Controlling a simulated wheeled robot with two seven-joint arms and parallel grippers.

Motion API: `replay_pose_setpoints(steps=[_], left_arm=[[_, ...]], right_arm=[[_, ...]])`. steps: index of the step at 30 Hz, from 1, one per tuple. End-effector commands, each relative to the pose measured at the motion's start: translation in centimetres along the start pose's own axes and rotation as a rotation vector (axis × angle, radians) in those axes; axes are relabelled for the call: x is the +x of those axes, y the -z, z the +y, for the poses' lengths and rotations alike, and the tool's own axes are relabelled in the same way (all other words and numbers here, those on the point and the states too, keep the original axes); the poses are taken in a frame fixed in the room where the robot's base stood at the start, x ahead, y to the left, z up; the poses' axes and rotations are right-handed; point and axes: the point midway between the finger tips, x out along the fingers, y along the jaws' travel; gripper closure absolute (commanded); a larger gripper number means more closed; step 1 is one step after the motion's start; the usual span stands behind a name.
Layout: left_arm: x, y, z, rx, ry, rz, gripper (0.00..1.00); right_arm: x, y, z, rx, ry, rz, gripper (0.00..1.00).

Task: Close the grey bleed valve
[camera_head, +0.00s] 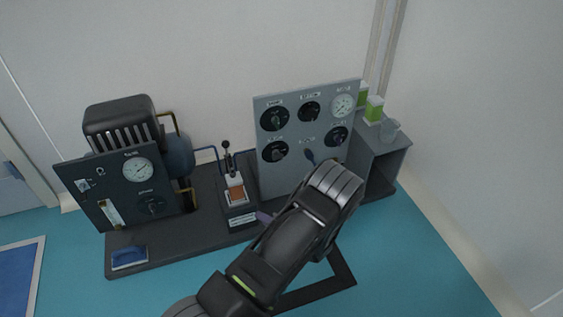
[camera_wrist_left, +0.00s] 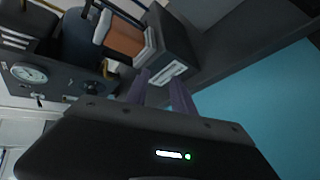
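The upright grey panel (camera_head: 290,133) at the right carries several black round knobs (camera_head: 274,151), a gauge and a dark blue lever (camera_head: 310,156). The dark left panel (camera_head: 95,173) has a gauge and a black knob (camera_head: 152,205), also seen in the wrist view (camera_wrist_left: 92,88). Labels are too small to read, so I cannot tell which control is the grey bleed valve. My left gripper (camera_head: 264,217) is low in front of the bench, right of the small lever unit; its purple fingers are apart and empty in the wrist view (camera_wrist_left: 160,92). My right gripper is out of view.
A lever unit with an orange block (camera_head: 236,193) stands mid-bench on the dark base (camera_head: 200,235). A black motor housing (camera_head: 120,122) is behind the left panel.

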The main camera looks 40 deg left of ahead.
Motion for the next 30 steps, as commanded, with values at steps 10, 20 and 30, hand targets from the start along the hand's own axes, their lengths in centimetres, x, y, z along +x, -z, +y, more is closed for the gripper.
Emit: replay_pose_setpoints(steps=[10,20,30], left_arm=[[-2.2,-14.5,5.0,0.442,-0.39,-0.464,0.71],[-2.1,-14.5,5.0,0.44,-0.388,-0.462,0.71],[1.4,-16.3,5.7,0.434,-0.387,-0.459,0.71]], right_arm=[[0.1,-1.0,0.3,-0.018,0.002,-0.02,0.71],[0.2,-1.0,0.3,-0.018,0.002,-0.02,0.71],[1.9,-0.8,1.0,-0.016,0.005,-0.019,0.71]])
